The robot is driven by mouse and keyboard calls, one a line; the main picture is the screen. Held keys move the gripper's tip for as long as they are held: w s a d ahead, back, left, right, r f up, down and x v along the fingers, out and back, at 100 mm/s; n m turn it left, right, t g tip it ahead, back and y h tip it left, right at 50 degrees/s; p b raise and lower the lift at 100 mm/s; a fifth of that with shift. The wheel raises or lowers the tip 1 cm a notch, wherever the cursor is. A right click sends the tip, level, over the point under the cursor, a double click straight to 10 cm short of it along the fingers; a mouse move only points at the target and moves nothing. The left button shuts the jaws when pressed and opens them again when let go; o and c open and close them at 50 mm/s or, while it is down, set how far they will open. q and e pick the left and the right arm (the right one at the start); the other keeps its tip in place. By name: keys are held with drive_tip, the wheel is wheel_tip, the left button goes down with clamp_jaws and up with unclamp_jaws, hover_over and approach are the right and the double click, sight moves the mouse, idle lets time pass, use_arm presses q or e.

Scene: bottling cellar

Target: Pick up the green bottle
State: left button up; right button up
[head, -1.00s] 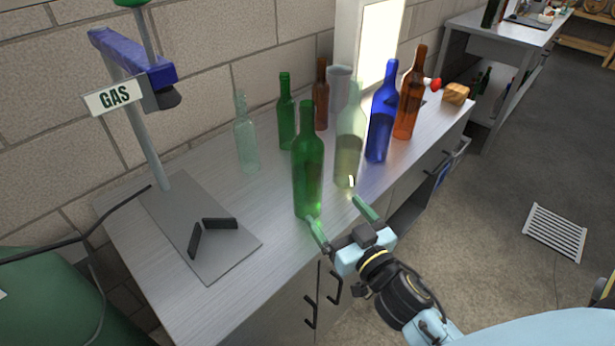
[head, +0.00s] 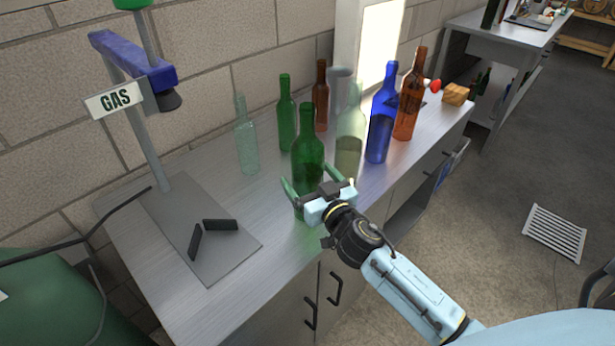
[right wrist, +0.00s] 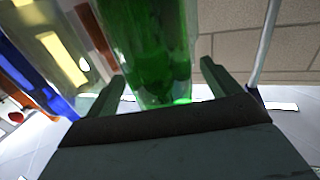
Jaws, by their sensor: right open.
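A large green bottle (head: 308,150) stands upright near the front edge of the metal bench. A second green bottle (head: 286,115) stands behind it, closer to the wall. My right gripper (head: 318,187) is open at the front green bottle, with its fingers on either side of the lower body. In the right wrist view the green bottle (right wrist: 150,50) stands between the two open fingers, with no clear contact visible. The gripper hides part of the bottle's lower body in the head view. My left gripper is not in view.
A pale clear bottle (head: 350,135) stands close on the right, with a blue bottle (head: 382,115) and an amber bottle (head: 409,100) beyond. A pale green bottle (head: 246,138) is at the left. A GAS stand (head: 150,140) occupies the bench's left end.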

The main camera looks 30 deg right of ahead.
drive_tip(key=shift+w, duration=0.55)
drive_tip(key=shift+r, duration=0.1)
drive_tip(key=c, duration=1.4)
